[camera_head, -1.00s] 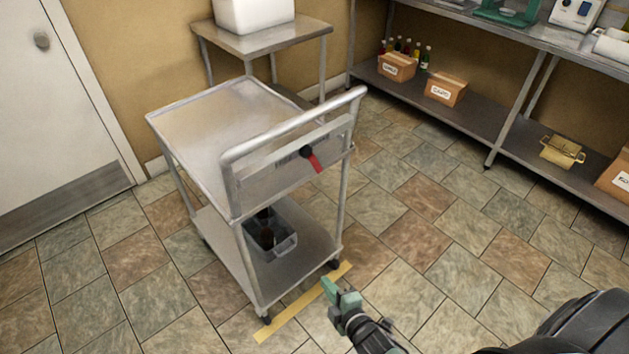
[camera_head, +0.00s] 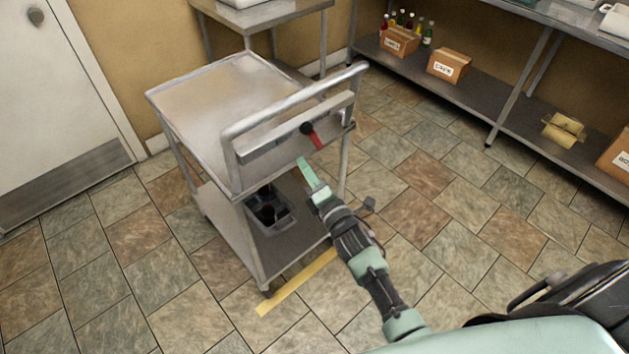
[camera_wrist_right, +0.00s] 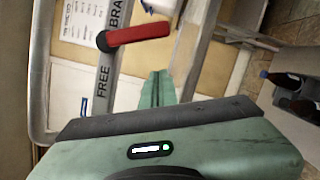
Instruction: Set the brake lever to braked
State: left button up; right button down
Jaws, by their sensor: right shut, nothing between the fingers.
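The brake lever (camera_head: 313,136) is a red arm on a black round pivot, on the end panel (camera_head: 260,146) of a metal cart below its push handle. In the head view it points down and slightly right. In the right wrist view the lever (camera_wrist_right: 140,35) sticks out to the right, its pivot between the printed words "FREE" and "BRA…", the latter cut off. My right gripper (camera_head: 303,165) is shut and empty, its tips just below and left of the lever, apparently apart from it. The shut fingers also show in the wrist view (camera_wrist_right: 158,85) below the lever. My left gripper is out of view.
The cart's top shelf (camera_head: 215,105) is bare. A grey bin (camera_head: 270,214) with dark bottles sits on its lower shelf. Yellow tape (camera_head: 297,283) lies on the floor by the cart. Shelving with boxes (camera_head: 448,66) stands at the back right; the tiled floor between is clear.

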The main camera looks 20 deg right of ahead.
aim_at(317, 149)
jog(key=d, duration=0.1)
jog(key=d+r, duration=0.1)
jog(key=d, duration=0.1)
jog(key=shift+w+d+r+p, duration=0.15)
jog(key=shift+w+p, duration=0.2)
jog(key=n+b, duration=0.1)
jog(key=d+n+b, duration=0.1)
jog(key=n+b, duration=0.1)
jog(key=shift+w+d+y, duration=0.25)
jog(key=shift+w+y, duration=0.05)
jog(key=shift+r, duration=0.1)
jog(key=shift+s, duration=0.1)
